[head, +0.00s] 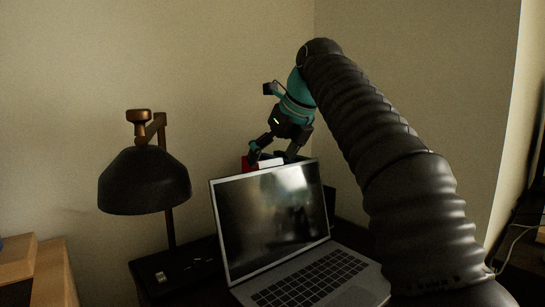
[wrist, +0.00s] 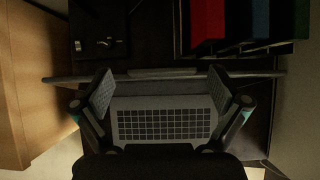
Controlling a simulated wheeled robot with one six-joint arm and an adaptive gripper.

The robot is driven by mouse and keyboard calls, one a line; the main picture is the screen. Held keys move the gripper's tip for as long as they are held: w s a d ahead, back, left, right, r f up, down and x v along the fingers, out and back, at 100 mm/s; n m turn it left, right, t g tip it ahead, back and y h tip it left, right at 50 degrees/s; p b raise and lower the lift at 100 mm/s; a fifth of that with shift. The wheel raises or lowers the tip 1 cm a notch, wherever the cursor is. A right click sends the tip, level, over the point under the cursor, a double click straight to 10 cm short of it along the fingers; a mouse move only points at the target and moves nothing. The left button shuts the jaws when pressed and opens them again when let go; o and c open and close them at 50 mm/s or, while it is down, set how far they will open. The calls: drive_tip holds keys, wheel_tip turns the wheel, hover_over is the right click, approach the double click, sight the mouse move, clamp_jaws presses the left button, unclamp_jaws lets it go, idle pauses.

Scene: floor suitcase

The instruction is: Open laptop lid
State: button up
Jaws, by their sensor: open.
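The laptop stands on a dark desk with its lid (head: 270,218) raised, its dark screen facing the head camera. Its keyboard (head: 312,281) shows in front of the lid. In the wrist view the lid (wrist: 160,76) is a thin edge seen from above, with the keyboard (wrist: 163,124) below it. My gripper (head: 271,153) is just above and behind the lid's top edge in the head view. In the wrist view my gripper (wrist: 160,90) is open, its fingers apart near the lid edge. I cannot tell whether a finger touches the lid.
A black lamp (head: 145,181) stands left of the laptop. Red, blue and green books (wrist: 208,20) stand in a dark holder behind the lid. A wooden box (head: 48,276) is at the far left. Walls close off the back and right.

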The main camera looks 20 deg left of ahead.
drive_tip(key=shift+r, duration=0.1)
drive_tip(key=shift+v, duration=1.9)
drive_tip(key=s+d, duration=0.5)
drive_tip(key=d, duration=0.6)
drive_tip(key=shift+s+d+r, duration=0.2)
drive_tip(key=shift+s+r, duration=0.2)
